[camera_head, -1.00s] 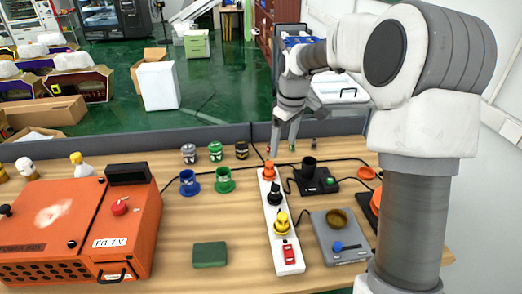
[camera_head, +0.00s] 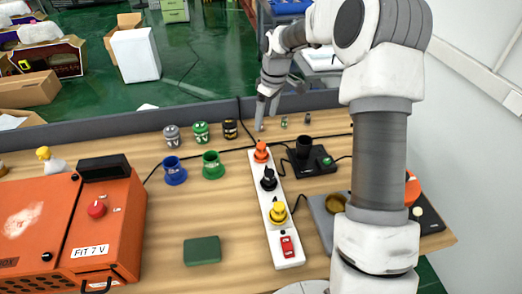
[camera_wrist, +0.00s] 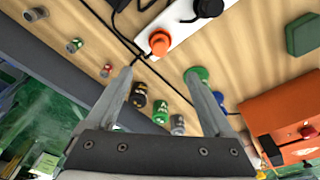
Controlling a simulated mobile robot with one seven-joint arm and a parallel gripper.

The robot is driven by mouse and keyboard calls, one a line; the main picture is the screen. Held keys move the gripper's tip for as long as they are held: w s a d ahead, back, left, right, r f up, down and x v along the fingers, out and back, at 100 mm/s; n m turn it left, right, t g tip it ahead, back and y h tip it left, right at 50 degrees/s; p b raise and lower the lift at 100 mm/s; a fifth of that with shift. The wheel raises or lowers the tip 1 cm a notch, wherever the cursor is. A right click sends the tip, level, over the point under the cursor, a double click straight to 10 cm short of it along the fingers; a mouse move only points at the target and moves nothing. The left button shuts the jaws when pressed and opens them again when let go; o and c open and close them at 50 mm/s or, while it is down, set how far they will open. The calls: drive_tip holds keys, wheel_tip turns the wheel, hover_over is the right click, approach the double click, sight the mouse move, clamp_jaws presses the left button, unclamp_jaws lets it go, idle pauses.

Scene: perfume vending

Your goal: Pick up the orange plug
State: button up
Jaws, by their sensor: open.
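The orange plug (camera_head: 261,152) sits at the far end of the white power strip (camera_head: 277,222), with a black plug (camera_head: 268,179) and a yellow plug (camera_head: 278,212) in line behind it toward me. In the wrist view the orange plug (camera_wrist: 159,43) lies ahead of the fingers, between their directions but nearer the left one. My gripper (camera_wrist: 165,85) is open with nothing between its fingers. In the head view my gripper (camera_head: 266,112) hangs beyond the strip's far end, apart from the orange plug.
Blue (camera_head: 174,171) and green (camera_head: 213,165) cups stand left of the strip, with several small cans (camera_head: 201,132) behind. An orange FiT 7 V box (camera_head: 75,232) is at left. A black device (camera_head: 312,160) is at right. Cables cross near the strip.

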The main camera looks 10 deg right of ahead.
sight(262, 144)
drive_tip(key=f, duration=0.4)
drive_tip(key=w+f+p, duration=0.1)
drive_tip(key=f, duration=0.4)
drive_tip(key=a+f, duration=0.1)
drive_tip(key=f, duration=0.3)
drive_tip(key=shift+w+a+f+p, duration=0.1)
drive_tip(key=shift+w+f+p, duration=0.1)
drive_tip(key=shift+f+p, duration=0.15)
drive_tip(key=shift+c, duration=0.4)
clamp_jaws()
